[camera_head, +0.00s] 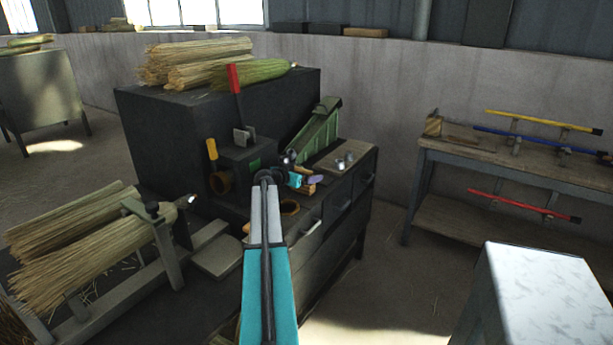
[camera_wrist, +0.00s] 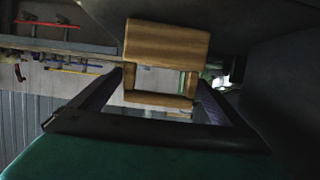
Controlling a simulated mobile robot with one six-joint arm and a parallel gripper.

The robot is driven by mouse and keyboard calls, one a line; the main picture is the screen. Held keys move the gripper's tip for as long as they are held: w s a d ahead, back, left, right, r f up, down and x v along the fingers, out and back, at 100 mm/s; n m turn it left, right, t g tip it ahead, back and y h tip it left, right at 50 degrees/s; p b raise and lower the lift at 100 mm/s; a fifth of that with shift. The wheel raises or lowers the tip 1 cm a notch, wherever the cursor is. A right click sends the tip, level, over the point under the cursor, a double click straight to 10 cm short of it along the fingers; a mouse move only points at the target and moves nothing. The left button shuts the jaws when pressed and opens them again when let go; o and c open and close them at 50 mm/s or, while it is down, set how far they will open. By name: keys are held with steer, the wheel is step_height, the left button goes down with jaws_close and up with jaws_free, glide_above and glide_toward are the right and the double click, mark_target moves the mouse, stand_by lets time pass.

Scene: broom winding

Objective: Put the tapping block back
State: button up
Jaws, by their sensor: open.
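A light brown wooden block (camera_wrist: 167,42), which looks like the tapping block, is just ahead of my gripper in the wrist view. A wooden bar below it shows between the two fingers. My gripper (camera_wrist: 162,78) is open, with one dark finger on each side of that bar. I cannot tell whether either finger touches it. In the head view my arm reaches to the workbench, and my gripper (camera_head: 297,182) is small and partly hidden by my wrist. A piece of tan wood (camera_head: 303,190) shows right beside it, low over the bench top.
The dark bench (camera_head: 330,200) holds small metal parts (camera_head: 345,160), a green sloped guide (camera_head: 318,130) and a red-handled lever (camera_head: 235,80). Broom straw bundles (camera_head: 75,250) lie at left. A side table (camera_head: 450,155) with coloured handles stands at right. Floor between them is clear.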

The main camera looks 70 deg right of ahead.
steer(key=b+v, duration=0.1)
steer(key=v, duration=0.8)
steer(key=shift+r, duration=0.1)
stand_by(0.7)
